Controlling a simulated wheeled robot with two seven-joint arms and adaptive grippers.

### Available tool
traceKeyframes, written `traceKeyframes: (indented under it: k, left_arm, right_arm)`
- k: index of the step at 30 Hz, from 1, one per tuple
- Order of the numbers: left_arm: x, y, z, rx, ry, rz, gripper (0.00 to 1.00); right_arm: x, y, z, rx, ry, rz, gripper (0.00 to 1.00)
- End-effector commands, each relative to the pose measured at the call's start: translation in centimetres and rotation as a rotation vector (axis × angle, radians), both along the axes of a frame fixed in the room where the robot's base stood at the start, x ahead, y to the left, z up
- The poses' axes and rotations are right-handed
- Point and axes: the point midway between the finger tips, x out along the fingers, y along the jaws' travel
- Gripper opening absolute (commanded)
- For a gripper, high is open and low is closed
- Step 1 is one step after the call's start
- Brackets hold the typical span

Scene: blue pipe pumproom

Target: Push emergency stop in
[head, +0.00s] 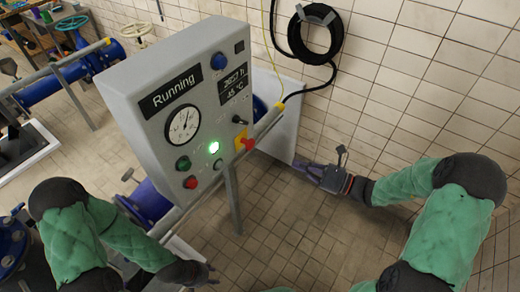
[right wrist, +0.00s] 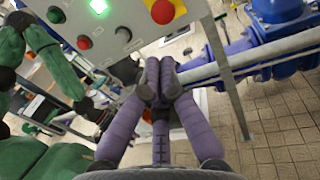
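The emergency stop is a red knob (head: 249,144) on a yellow plate, at the lower right of the grey control panel's face in the head view. It also shows at the top of the right wrist view as a red button (right wrist: 162,12) on yellow. My right gripper (head: 300,166) is to the right of and below the button, apart from it. In the right wrist view its purple fingers (right wrist: 160,84) are together at the tips with nothing seen between them. My left gripper (head: 209,272) is low in the head view, below the panel; its fingers are too unclear to judge.
The grey panel (head: 140,85) also bears a gauge (head: 183,125), a lit green lamp (head: 214,147), a red button (head: 190,182) and a display reading "Running". A metal post (head: 233,200) and rail are close to it.

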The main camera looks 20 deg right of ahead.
Motion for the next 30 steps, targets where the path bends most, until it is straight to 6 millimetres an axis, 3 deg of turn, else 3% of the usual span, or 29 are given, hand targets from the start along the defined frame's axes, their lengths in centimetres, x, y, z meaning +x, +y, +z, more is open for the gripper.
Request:
traceKeyframes:
  k: [5,21,30]
  left_arm:
    - [0.0,0.0,-0.1,0.0,0.0,0.0,0.4]
    - [0.0,0.0,-0.9,0.0,0.0,0.0,0.4]
    - [0.0,0.0,-1.0,0.0,0.0,0.0,0.4]
  right_arm:
    - [1.2,1.5,0.0,0.001,-0.001,0.005,0.0]
    - [7.4,8.6,0.2,-0.001,-0.001,0.005,0.0]
    - [9.1,10.3,0.3,-0.001,0.001,0.002,0.0]
